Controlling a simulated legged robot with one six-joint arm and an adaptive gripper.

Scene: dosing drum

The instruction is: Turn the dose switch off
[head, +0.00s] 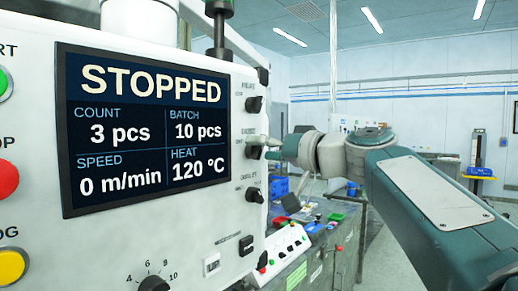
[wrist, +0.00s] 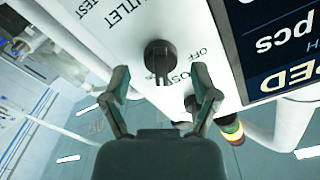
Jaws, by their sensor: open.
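The dose switch is a black rotary knob on the white panel. In the wrist view the knob (wrist: 159,52) shows just ahead of and between my open fingers, apart from both. A partly hidden label ending in "OSE" and the word "OFF" are printed beside it. In the head view it is the middle knob (head: 253,151) of a column right of the screen. My gripper (wrist: 160,98) is open and empty, facing the panel; in the head view its tip (head: 276,153) is close to the middle knob. I cannot tell which setting the knob points to.
Similar knobs sit above (head: 254,104) and below (head: 253,196) it. The screen (head: 145,130) reads STOPPED. Green, red and yellow buttons line the panel's left side. A cluttered workbench (head: 318,262) stands behind, below my arm. Open floor lies to the right.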

